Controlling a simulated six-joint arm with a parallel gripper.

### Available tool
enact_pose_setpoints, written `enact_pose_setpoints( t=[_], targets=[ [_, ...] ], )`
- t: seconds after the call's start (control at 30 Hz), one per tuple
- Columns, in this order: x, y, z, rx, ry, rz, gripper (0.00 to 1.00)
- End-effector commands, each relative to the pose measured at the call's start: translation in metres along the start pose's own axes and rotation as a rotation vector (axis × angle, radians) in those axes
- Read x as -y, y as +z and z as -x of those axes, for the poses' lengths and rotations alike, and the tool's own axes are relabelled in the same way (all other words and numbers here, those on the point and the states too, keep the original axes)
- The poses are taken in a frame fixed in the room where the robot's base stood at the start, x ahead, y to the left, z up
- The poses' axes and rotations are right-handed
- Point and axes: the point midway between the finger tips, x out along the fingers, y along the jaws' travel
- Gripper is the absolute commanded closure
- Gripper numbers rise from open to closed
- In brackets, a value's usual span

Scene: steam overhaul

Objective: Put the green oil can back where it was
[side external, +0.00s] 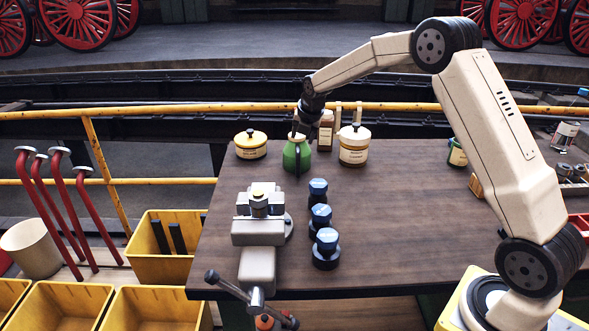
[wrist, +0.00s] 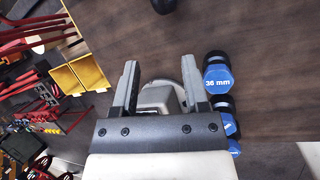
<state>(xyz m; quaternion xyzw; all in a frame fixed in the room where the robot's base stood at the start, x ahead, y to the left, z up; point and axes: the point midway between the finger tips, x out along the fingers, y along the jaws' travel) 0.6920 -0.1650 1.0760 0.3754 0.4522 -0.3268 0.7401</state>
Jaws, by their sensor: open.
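The green oil can (side external: 297,154) stands upright at the far edge of the wooden bench, between the yellow-lidded tin and the cream jar. My gripper (side external: 299,128) is at the top of the can in the side view, overlapping its spout; whether it touches cannot be told. In the wrist view my open gripper (wrist: 157,85) has its two fingers well apart, with the grey vise showing between them and no green can visible.
The grey vise (side external: 258,231) and several blue-topped sockets (side external: 320,217) are nearer. The bench (side external: 410,220) is clear at middle right. A yellow rail (side external: 150,110) runs behind.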

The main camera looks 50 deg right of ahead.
Motion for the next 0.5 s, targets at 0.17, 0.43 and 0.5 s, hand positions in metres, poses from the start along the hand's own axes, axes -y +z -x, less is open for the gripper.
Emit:
enact_pose_setpoints(
  t=[0.17,0.43,0.5],
  targets=[
    [0.007,-0.035,0.014,-0.028,-0.004,-0.239,0.42],
    [0.028,-0.09,0.034,-0.067,-0.03,-0.634,0.42],
    [0.034,-0.104,0.039,-0.075,-0.039,-0.734,0.42]
  ],
)
